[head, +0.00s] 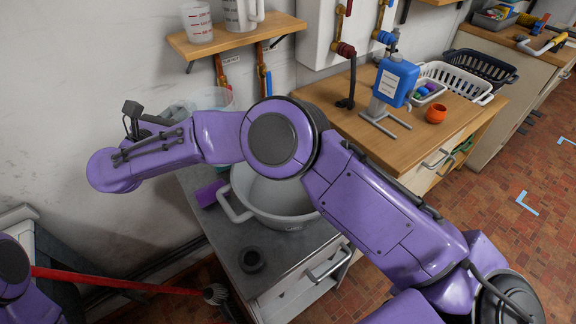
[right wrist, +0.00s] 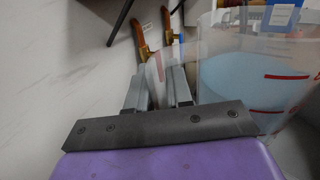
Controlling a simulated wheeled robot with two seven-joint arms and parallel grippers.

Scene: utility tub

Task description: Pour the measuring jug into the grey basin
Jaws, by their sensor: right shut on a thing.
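The measuring jug (right wrist: 265,75) is clear with red marks and holds pale blue liquid; it fills the right of the right wrist view. In the head view its clear rim (head: 217,98) shows behind my right arm, beyond the basin; the arm hides the rest. My right gripper (right wrist: 160,90) is shut on the jug's handle, a clear strip between the fingers. In the head view the arm hides these fingers. The grey basin (head: 240,213) stands on the metal counter, partly covered by my arm. I see no liquid in its visible part. My left gripper is out of view.
A wall shelf (head: 235,38) holds two other measuring jugs above. The wooden worktop (head: 340,125) at right bears a blue container (head: 395,80) and an orange cup (head: 436,113).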

